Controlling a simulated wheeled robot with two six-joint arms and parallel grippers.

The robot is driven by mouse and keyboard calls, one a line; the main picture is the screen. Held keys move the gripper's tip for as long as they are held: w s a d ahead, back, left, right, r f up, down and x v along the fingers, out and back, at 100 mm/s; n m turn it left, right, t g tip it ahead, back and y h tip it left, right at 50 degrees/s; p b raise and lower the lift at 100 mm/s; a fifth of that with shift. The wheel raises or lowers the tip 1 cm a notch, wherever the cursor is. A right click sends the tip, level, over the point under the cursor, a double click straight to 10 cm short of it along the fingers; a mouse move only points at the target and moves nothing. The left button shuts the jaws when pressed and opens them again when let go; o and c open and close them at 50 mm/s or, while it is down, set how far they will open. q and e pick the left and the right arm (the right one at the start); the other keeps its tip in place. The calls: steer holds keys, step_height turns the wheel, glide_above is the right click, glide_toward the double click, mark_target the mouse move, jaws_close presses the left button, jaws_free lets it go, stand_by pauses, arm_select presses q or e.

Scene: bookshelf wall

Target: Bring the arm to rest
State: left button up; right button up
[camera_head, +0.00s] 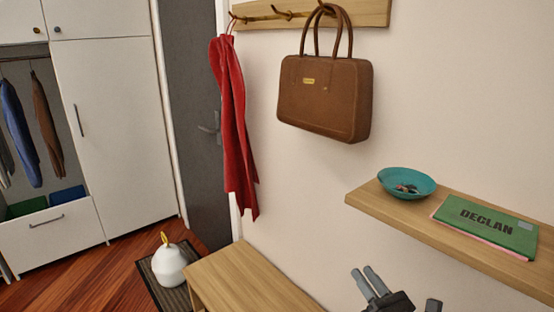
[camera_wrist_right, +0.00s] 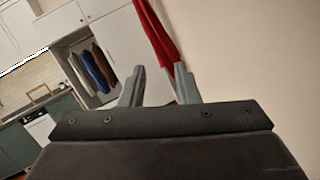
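My right gripper (camera_head: 368,284) shows at the bottom of the head view, in front of the pale wall and below the wooden shelf. Its two grey fingers point up and stand a little apart. In the right wrist view the fingers of this gripper (camera_wrist_right: 160,82) are spread with nothing between them. It touches nothing that I can see. My left gripper is not in either view.
A wooden shelf (camera_head: 405,212) holds a teal bowl (camera_head: 407,181) and a green book (camera_head: 488,225). A brown handbag (camera_head: 325,97) and a red scarf (camera_head: 232,130) hang from hooks. A wooden bench (camera_head: 245,280) and a white lantern-like object (camera_head: 169,266) stand below.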

steer(key=s+d+f+m+g+h, duration=0.25)
steer(key=s+d+m+h, duration=0.45)
steer(key=m, duration=0.6)
steer(key=s+d+f+m+g+h, duration=0.1)
steer(key=s+d+f+m+h, duration=0.3)
steer(key=d+m+h, duration=0.7)
steer(key=s+a+f+m+g+y, duration=0.3)
steer(key=s+m+g, duration=0.1)
steer(key=s, duration=0.4)
steer(key=s+a+f+m+g+y, duration=0.2)
steer(key=s+f+m+g, duration=0.25)
steer(key=s, duration=0.25)
steer(key=s+a+f+m+g+y, duration=0.25)
steer(key=s+m, duration=0.25)
steer(key=s, duration=0.3)
step_height(320, 180, down, 23)
steer(key=d+g, duration=0.1)
steer(key=g, duration=0.1)
steer(key=s+a+f+g+y, duration=0.1)
steer(key=s+f, duration=1.4)
steer(key=f, duration=0.1)
steer(key=shift+f, duration=0.4)
steer(key=shift+a, duration=0.1)
